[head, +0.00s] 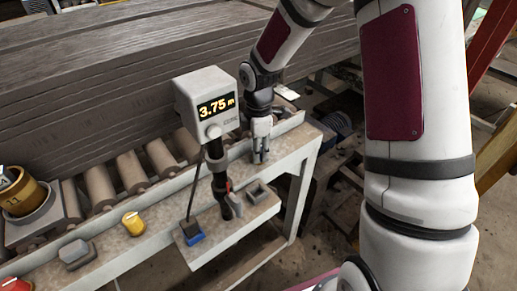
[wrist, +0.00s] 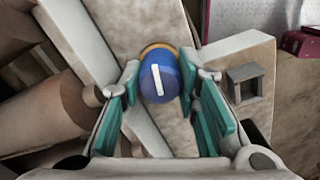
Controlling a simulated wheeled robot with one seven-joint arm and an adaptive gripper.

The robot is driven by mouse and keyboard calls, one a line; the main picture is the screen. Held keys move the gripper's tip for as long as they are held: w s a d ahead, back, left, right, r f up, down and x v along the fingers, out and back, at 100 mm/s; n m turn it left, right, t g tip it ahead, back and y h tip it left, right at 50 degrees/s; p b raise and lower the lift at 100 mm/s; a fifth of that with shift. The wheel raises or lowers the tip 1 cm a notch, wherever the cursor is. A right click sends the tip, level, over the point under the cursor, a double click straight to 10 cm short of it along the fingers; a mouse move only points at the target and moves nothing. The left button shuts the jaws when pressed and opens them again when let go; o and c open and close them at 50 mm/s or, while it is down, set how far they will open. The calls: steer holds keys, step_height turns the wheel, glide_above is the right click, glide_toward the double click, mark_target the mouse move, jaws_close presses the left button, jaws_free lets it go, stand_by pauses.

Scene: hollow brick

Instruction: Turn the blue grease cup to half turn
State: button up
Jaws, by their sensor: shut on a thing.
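The blue grease cup (wrist: 168,88) is a round blue cap with a white line across its top, seen in the wrist view. A brass-coloured rim shows at its far edge. The white line runs nearly up and down in that view, leaning slightly. My gripper (wrist: 159,82) has its green-padded fingers on either side of the cup, shut on it. In the head view my gripper (head: 261,152) points down at the right end of the bench ledge, and it hides the blue cup there.
A grey display (head: 207,102) reading 3.75 m stands on a post just left of my gripper. A yellow cap (head: 133,223) and a red cap (head: 14,284) sit further left. Rollers (head: 130,171) and stacked boards (head: 100,90) lie behind. A small hollow grey block (head: 257,193) is on the front shelf.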

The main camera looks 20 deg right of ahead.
steer(key=m, duration=0.4)
steer(key=shift+m, duration=0.3)
steer(key=m, duration=0.4)
steer(key=shift+m, duration=0.3)
steer(key=m, duration=0.3)
steer(key=shift+m, duration=0.3)
steer(key=m, duration=0.4)
steer(key=shift+m, duration=0.3)
steer(key=m, duration=0.4)
steer(key=shift+r+m, duration=0.1)
steer(key=shift+m, duration=0.2)
steer(key=m, duration=0.3)
steer(key=shift+m, duration=0.3)
steer(key=m+p, duration=0.1)
steer(key=m, duration=0.3)
steer(key=shift+m+p, duration=0.35)
steer(key=shift+m, duration=1.65)
